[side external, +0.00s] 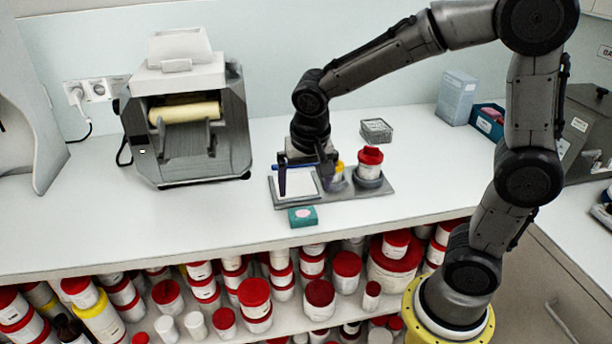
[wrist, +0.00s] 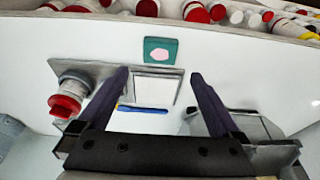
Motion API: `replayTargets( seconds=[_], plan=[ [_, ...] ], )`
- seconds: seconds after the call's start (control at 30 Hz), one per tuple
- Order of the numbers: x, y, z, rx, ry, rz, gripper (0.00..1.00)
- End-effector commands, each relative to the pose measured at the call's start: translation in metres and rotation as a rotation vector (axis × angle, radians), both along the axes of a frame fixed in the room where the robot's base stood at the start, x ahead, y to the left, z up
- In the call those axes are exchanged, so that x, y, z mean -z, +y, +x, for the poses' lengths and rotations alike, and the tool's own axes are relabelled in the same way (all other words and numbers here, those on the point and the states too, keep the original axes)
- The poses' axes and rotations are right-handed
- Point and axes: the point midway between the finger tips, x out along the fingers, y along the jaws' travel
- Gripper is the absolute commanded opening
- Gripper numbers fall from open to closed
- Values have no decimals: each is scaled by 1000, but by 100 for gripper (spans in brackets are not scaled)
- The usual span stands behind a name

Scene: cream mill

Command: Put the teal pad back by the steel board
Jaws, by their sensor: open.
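The teal pad (side external: 303,221) lies flat on the counter near its front edge, just off the front side of the grey board (side external: 345,199). In the wrist view, the teal pad (wrist: 150,45) has a pink patch on top and sits beyond my fingertips. The grey board (wrist: 98,68) carries a white square (wrist: 155,88) and jars. My gripper (side external: 305,184) is open and empty, pointing down over the white square. In the wrist view, my gripper (wrist: 158,74) has its fingers spread on either side of the white square. My gripper partly hides the board in the side view.
A red-lidded jar (side external: 369,168) and a yellow-topped jar (side external: 336,180) stand on the board's right part. A blue pen-like item (wrist: 142,109) lies beside the white square. A small clear box (side external: 376,131) stands behind. The counter left of the board is clear up to the machine (side external: 185,120).

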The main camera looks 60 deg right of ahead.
Motion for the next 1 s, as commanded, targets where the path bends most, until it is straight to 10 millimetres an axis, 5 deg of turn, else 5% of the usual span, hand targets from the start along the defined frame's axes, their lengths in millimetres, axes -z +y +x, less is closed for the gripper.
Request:
replayTargets(
  seconds=[0.33, 0.7, 1.0],
  plan=[
    [-34, 4, -19, -57, -16, 6, 100],
    [-66, 8, -132, -569, -150, -29, 100],
    [-60, 14, -168, -777, -209, -85, 100]
  ],
)
